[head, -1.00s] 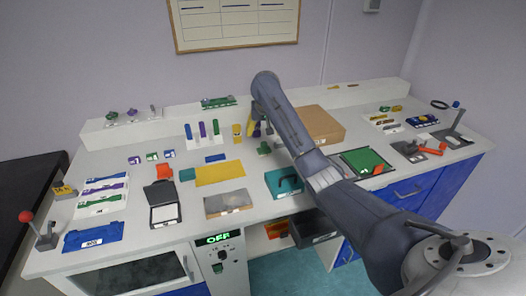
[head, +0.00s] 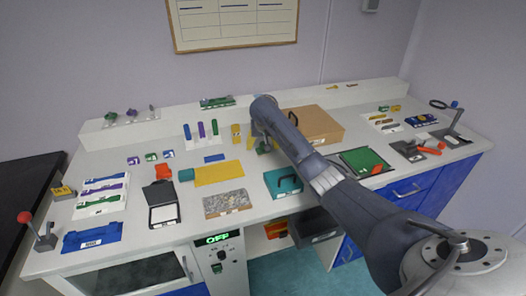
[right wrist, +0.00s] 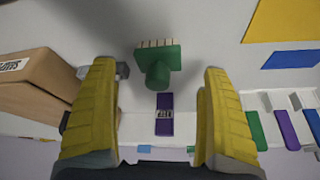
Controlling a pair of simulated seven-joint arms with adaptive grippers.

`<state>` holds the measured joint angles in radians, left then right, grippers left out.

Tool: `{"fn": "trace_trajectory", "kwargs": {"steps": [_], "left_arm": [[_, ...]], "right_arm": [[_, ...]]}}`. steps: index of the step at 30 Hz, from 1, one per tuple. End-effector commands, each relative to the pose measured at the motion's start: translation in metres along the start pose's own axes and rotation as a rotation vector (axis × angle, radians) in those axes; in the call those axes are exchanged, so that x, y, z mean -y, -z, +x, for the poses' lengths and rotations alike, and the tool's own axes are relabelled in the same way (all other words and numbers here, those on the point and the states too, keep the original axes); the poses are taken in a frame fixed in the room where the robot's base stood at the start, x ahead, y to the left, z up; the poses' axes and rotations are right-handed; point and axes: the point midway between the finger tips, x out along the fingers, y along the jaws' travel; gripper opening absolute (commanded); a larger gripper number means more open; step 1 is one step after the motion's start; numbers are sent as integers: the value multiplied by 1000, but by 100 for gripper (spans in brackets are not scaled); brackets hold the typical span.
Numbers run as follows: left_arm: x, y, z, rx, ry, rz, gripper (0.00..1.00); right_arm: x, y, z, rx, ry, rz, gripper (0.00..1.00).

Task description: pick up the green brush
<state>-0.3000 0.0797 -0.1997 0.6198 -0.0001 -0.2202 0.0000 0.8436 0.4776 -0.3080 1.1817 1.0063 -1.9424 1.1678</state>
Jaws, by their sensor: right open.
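The green brush (right wrist: 158,66) shows in the right wrist view, lying on the white bench with its pale bristles at the top and its rounded handle toward me. It sits ahead of and between the two yellow fingers of my right gripper (right wrist: 160,85), which are open and apart with nothing held. In the head view my right gripper (head: 262,144) is low over the middle of the bench, left of the cardboard box, and its wrist hides most of the brush. My left gripper is not in view.
The cardboard box (head: 318,124) with a black handle stands close to my right gripper; it also shows in the wrist view (right wrist: 38,82). A yellow sheet (head: 219,173) and a teal case (head: 284,182) lie in front.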

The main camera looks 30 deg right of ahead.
Motion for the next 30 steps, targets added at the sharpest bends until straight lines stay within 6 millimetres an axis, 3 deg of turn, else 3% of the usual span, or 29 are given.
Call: {"fn": "trace_trajectory", "kwargs": {"steps": [9, 19, 30], "left_arm": [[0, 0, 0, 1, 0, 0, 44], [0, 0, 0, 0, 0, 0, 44], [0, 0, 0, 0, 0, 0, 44]], "right_arm": [[-1, 0, 30, 0, 1, 1, 82], [-1, 0, 33, 0, 1, 0, 81], [-1, 0, 32, 0, 1, 0, 38]]}}
